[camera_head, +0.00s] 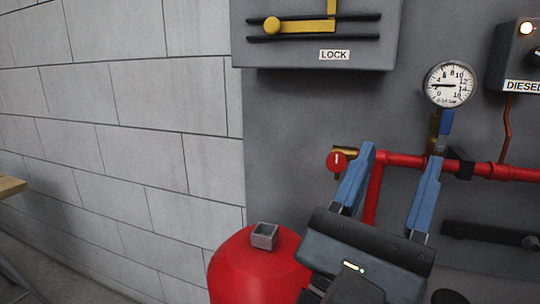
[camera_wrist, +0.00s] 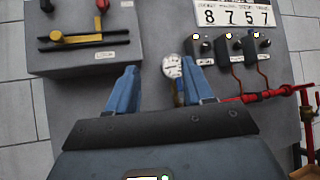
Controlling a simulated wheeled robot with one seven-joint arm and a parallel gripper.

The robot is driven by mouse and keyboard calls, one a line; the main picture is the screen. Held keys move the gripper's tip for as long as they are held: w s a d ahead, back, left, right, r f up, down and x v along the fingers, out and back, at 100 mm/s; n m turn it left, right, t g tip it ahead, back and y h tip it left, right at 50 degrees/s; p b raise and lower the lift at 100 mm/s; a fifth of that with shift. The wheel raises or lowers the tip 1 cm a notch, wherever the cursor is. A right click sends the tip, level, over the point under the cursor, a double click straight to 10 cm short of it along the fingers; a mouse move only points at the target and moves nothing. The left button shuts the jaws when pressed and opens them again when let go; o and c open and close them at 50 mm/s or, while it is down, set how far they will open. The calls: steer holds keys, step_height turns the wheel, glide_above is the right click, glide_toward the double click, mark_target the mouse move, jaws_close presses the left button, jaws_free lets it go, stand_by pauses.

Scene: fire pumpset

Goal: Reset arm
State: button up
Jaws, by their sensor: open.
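My gripper (camera_head: 395,180) is in the lower right of the head view, with its two blue fingers spread apart and nothing between them. It points toward the grey panel, in front of the red pipe. In the wrist view my gripper (camera_wrist: 160,85) also shows open and empty. Its right finger lies close to the pressure gauge in the picture; I cannot tell the distance. The gauge (camera_head: 450,84) is white and round, above a blue valve handle (camera_head: 446,122). The gauge also shows in the wrist view (camera_wrist: 172,67).
A grey LOCK box (camera_head: 315,55) with a yellow lever (camera_head: 300,27) is at the top. A red tank (camera_head: 240,265) stands below. A red pipe (camera_head: 490,171) runs across the panel. A DIESEL box (camera_head: 518,60) is at the right. A wooden tabletop (camera_head: 12,186) shows at the left edge.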

steer(key=s+d+f+n+t+y, duration=0.1)
steer(key=s+d+f+n+y, duration=0.35)
steer(key=n, duration=0.55)
steer(key=s+d+f+n+t+y, duration=0.1)
steer(key=s+f+n+t+y, duration=0.15)
steer(key=f+n+y, duration=0.65)
steer(key=s+d+f+n+t+y, duration=0.1)
steer(key=s+d+f+n+y, duration=0.2)
steer(key=n, duration=0.9)
steer(key=s+f+n+g, duration=0.5)
steer(key=s+f+n, duration=0.1)
steer(key=s, duration=0.3)
steer(key=s+d+f+n+g, duration=0.1)
steer(key=s+f+n+g, duration=0.4)
steer(key=s, duration=0.5)
steer(key=shift+s+d+f+n, duration=0.25)
steer(key=shift+f+n, duration=0.3)
steer(key=shift+n, duration=0.45)
steer(key=shift+w, duration=0.1)
steer(key=shift+c, duration=0.5)
